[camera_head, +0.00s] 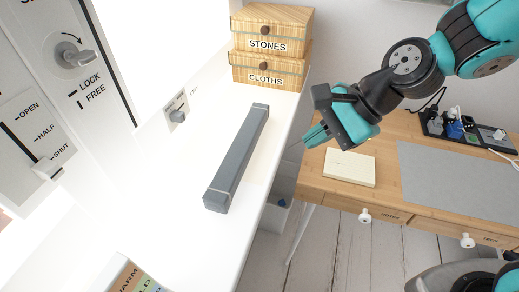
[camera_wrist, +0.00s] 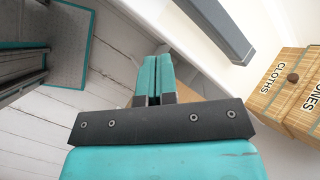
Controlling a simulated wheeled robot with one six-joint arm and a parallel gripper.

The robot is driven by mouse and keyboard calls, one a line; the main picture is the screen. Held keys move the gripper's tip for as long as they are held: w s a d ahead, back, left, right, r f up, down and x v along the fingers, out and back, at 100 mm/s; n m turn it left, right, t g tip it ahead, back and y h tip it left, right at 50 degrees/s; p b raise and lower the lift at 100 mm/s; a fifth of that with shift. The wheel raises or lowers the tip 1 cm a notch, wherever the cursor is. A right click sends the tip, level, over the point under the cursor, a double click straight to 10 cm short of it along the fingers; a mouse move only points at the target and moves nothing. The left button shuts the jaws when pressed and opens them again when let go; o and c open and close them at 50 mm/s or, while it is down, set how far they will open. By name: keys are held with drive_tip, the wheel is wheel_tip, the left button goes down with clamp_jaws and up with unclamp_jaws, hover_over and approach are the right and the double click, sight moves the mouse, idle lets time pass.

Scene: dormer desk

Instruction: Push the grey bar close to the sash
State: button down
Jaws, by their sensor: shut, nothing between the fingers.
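The grey bar (camera_head: 237,160) lies lengthwise on the white sill, apart from the sash and wall at left. Its far end points towards the wooden boxes. In the wrist view part of the grey bar (camera_wrist: 218,27) shows at the top, beyond the fingers. The sash side, a white frame and panel (camera_head: 115,125), stands left of the bar with bright light around it. My gripper (camera_head: 316,138) is shut and empty, to the right of the bar, off the sill's edge and not touching the bar. Its closed teal fingers show in the wrist view (camera_wrist: 155,76).
Two stacked wooden boxes, STONES (camera_head: 268,28) and CLOTHS (camera_head: 266,72), stand at the sill's far end. A wooden desk with a cream book (camera_head: 350,168) and grey mat (camera_head: 465,172) is at right. The sill around the bar is clear.

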sight(248, 156)
drive_tip(key=w+a+f+m, duration=0.2)
drive_tip(key=f+m, duration=0.1)
drive_tip(key=f, duration=0.1)
drive_tip(key=w+a+f+m+t, duration=0.1)
drive_tip(key=w+a+f+m, duration=0.1)
drive_tip(key=f+m, duration=0.1)
drive_tip(key=w+a+f+m+y, duration=0.1)
drive_tip(key=w+a+f+m, duration=0.1)
drive_tip(key=w+f+m, duration=0.1)
wheel_tip(248, 156, down, 2)
drive_tip(key=shift+w+f+m+t, duration=0.1)
drive_tip(key=shift+f+m+t, duration=0.2)
drive_tip(key=shift+m, duration=0.2)
drive_tip(key=shift+w+a+r+p, duration=0.1)
drive_tip(key=shift+w+a+p, duration=0.15)
drive_tip(key=shift+a, duration=0.4)
drive_tip(key=shift+w+a+p, duration=0.15)
drive_tip(key=shift+a+p, duration=0.15)
drive_tip(key=shift+a, duration=0.3)
drive_tip(key=shift+w+a, duration=0.3)
drive_tip(key=shift+a, duration=0.45)
